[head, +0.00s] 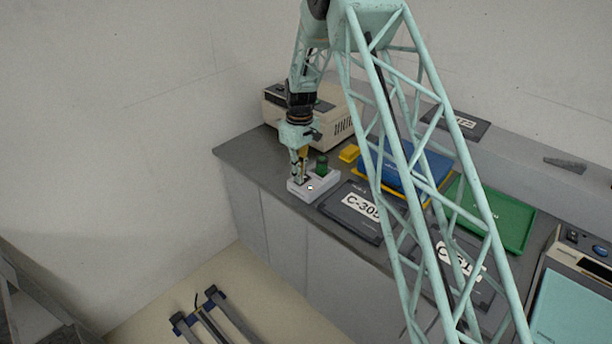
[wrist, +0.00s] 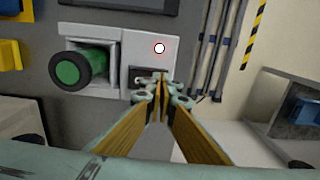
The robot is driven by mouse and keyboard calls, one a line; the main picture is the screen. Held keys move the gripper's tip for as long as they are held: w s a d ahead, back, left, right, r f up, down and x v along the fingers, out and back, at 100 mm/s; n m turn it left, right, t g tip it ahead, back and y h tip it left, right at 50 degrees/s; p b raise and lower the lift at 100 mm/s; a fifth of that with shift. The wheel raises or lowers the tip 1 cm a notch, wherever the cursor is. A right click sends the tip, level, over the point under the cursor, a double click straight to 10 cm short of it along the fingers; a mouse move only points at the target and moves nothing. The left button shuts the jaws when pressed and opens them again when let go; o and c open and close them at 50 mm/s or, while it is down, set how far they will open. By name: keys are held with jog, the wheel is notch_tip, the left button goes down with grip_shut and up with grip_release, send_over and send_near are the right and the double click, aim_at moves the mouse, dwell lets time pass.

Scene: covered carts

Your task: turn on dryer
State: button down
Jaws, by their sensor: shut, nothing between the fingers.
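A small white control box (head: 326,185) sits on the grey counter; it also shows in the wrist view (wrist: 108,42). In the head view my gripper (head: 299,184) points down over the box's left part. A beige vented machine (head: 340,125), perhaps the dryer, stands behind.
A yellow block (head: 349,153), a blue tray (head: 402,163) and a green tray (head: 490,213) lie along the counter. A dark panel marked C-305 (head: 352,222) lies to the right of the box. Rails (head: 208,318) stand on the floor below.

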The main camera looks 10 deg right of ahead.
jog(key=shift+w+d+r, duration=0.1)
jog(key=shift+d, duration=0.05)
jog(key=shift+w+d+r, duration=0.15)
jog(key=shift+w+d, duration=0.05)
jog(key=shift+d, duration=0.05)
jog(key=shift+w+d+r, duration=0.1)
jog(key=shift+w+d, duration=0.05)
jog(key=shift+d, duration=0.05)
dwell(0.6)
jog(key=shift+r, duration=0.15)
notch_tip(320, 180, up, 14)
jog(key=s+a+p, duration=0.1)
jog(key=p, duration=0.1)
jog(key=shift+a+f, duration=0.2)
dwell(0.5)
dwell(0.3)
